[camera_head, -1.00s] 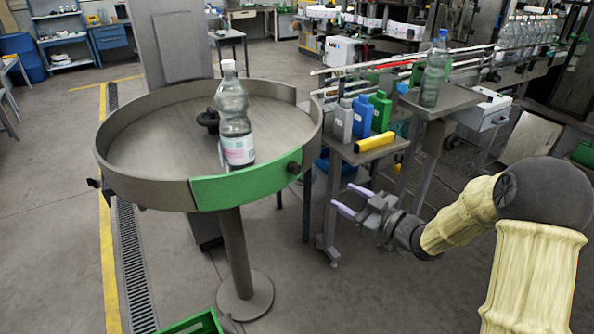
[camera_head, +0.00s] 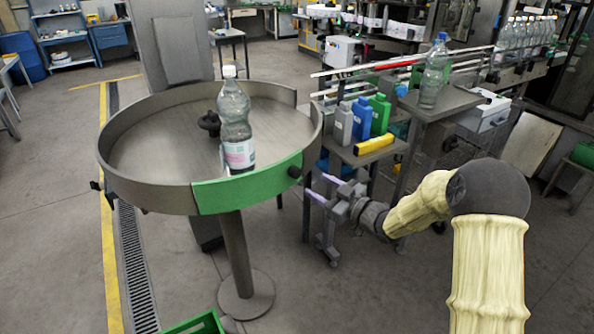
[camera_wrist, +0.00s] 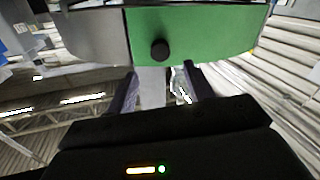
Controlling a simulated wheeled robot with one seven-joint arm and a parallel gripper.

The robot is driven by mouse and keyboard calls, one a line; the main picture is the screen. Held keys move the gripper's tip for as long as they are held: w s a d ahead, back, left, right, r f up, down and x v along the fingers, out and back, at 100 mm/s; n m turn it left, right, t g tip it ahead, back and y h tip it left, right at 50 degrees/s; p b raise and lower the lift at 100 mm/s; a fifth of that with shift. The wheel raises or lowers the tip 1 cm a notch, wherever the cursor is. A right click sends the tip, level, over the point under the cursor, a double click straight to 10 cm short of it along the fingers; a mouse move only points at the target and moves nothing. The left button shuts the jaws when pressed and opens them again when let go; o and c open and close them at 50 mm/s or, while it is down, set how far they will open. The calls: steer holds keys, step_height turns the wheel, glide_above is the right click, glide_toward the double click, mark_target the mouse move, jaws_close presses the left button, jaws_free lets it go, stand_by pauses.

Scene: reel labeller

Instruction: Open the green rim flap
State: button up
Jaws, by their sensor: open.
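The green rim flap (camera_head: 247,184) forms the front right part of the round table's (camera_head: 148,198) rim and sits in line with it, so it looks closed. A dark round knob (camera_head: 294,171) sticks out near its right end. In the wrist view the flap (camera_wrist: 205,32) fills the upper middle, with the knob (camera_wrist: 160,50) just beyond and between the fingers. My gripper (camera_head: 314,187) is open and empty, pointing left toward the knob, a little below and to the right of it. Its fingers also show in the wrist view (camera_wrist: 160,82), apart from the knob.
A clear bottle (camera_head: 236,125) stands on the round table behind the flap. To the right, a small stand (camera_head: 350,157) carries grey, blue and green bottles (camera_head: 380,113) and a yellow block (camera_head: 374,144). A green crate (camera_head: 198,324) lies on the floor below.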

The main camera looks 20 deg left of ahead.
mark_target(298, 174)
steer(key=p+x, duration=0.2)
steer(key=x, duration=0.7)
jaws_close()
